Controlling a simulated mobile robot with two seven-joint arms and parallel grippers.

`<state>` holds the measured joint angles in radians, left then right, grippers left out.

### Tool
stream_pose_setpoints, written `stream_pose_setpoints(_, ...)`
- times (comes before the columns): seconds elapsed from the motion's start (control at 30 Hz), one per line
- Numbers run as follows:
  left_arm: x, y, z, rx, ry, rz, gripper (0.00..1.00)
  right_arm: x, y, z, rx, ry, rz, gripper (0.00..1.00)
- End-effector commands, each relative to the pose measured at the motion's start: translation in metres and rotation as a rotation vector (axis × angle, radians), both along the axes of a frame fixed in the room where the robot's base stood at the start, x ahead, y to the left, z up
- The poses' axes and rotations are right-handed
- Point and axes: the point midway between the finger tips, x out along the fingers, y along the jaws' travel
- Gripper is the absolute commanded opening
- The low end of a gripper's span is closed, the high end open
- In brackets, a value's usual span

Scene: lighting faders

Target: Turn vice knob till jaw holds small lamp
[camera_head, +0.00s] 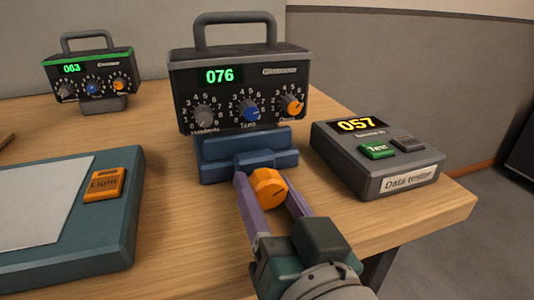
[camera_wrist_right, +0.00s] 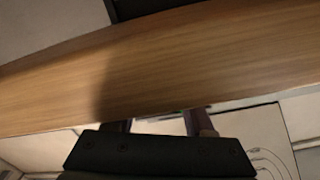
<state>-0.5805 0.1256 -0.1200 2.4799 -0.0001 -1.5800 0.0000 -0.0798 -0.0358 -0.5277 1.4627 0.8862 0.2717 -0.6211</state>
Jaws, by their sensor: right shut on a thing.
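The blue vice (camera_head: 218,168) sits on the wooden table in the middle of the head view. Its orange knob (camera_head: 267,187), with a dark mark on its face, sticks out at the front. My right gripper (camera_head: 262,180) has its two purple fingers on either side of the knob and is shut on it. A black box (camera_head: 180,108) with a handle, reading 076, stands upright right behind or in the vice; which one I cannot tell. I see no separate small lamp. The right wrist view shows a purple finger (camera_wrist_right: 200,122) and no knob. My left gripper is not in view.
A data box (camera_head: 400,165) reading 057 stands right of the vice, near the table's right edge. A teal pad (camera_head: 110,250) with an orange Light button lies at left. A smaller green-topped box (camera_head: 70,88) stands at back left. Bare table (camera_head: 175,225) lies between pad and vice.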

Motion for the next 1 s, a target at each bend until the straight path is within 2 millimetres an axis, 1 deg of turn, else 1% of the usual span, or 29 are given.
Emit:
stream_pose_setpoints(0.1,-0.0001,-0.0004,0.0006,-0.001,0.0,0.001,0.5,-0.0001,0.0004,0.0003,0.056,0.018,0.001,0.0)
stream_pose_setpoints(0.3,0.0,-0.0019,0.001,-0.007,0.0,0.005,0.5,-0.0001,0.0005,0.0002,0.114,0.037,0.0,0.0)
stream_pose_setpoints(0.8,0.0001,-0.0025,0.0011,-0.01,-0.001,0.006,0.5,-0.0001,0.0005,0.0002,0.131,0.043,0.0,0.0)
stream_pose_setpoints(0.83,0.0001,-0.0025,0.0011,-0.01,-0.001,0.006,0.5,-0.0001,0.0004,0.0001,0.131,0.043,0.0,0.56)
stream_pose_setpoints(1.0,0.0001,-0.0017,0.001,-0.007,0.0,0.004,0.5,-0.0001,0.0002,0.0,0.131,0.043,0.0,0.76)
